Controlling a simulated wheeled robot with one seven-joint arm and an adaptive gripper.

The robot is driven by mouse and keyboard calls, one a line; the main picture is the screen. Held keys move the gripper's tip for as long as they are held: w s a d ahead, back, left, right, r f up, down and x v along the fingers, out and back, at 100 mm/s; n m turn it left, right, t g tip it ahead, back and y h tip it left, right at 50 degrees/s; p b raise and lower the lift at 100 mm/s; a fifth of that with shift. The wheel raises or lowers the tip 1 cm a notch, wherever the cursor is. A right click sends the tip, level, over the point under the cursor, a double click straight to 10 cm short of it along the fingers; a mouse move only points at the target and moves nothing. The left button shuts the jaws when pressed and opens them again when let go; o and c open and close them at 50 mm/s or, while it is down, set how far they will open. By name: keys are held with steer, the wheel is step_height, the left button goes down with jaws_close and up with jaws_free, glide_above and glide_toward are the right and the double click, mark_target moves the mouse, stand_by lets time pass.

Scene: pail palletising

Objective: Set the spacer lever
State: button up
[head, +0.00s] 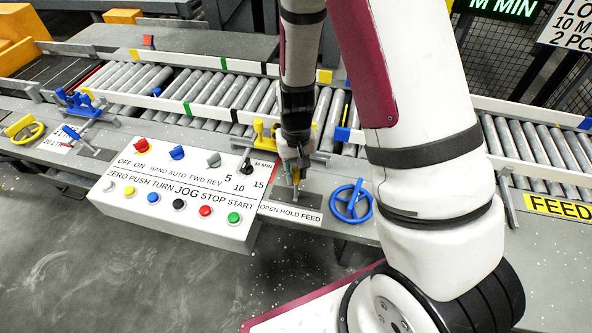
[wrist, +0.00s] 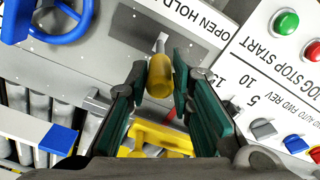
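A lever with a yellow grip (wrist: 160,78) and a metal stem stands on a grey plate beside the OPEN HOLD FEED label (head: 290,214). No label in view names it as the spacer lever. In the head view only a bit of yellow (head: 296,177) shows by my fingers. My gripper (wrist: 160,72) is open, with one teal-padded finger on each side of the yellow grip. Small gaps seem to show on both sides; I cannot tell whether either finger touches it. My gripper (head: 293,168) points down at the lever in the head view.
A blue handwheel (head: 350,201) stands just right of the lever. The control panel (head: 180,190) with knobs and buttons is on the left. A yellow bracket (wrist: 160,138) and the roller conveyor (head: 240,97) lie behind. Another lever with a blue grip (head: 71,132) is far left.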

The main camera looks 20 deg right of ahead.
jaws_close()
steer(key=shift+a, duration=0.1)
steer(key=w+a+f+g+h+b, duration=0.1)
steer(key=w+a+g+h+b, duration=0.2)
steer(key=w+a+h, duration=0.1)
steer(key=shift+a+f+g+h+b, duration=0.3)
steer(key=shift+a+f+h+b, duration=0.1)
steer(key=shift+a, duration=0.15)
stand_by(0.3)
steer(key=shift+a, duration=0.1)
stand_by(0.3)
steer(key=o, duration=0.7)
jaws_free()
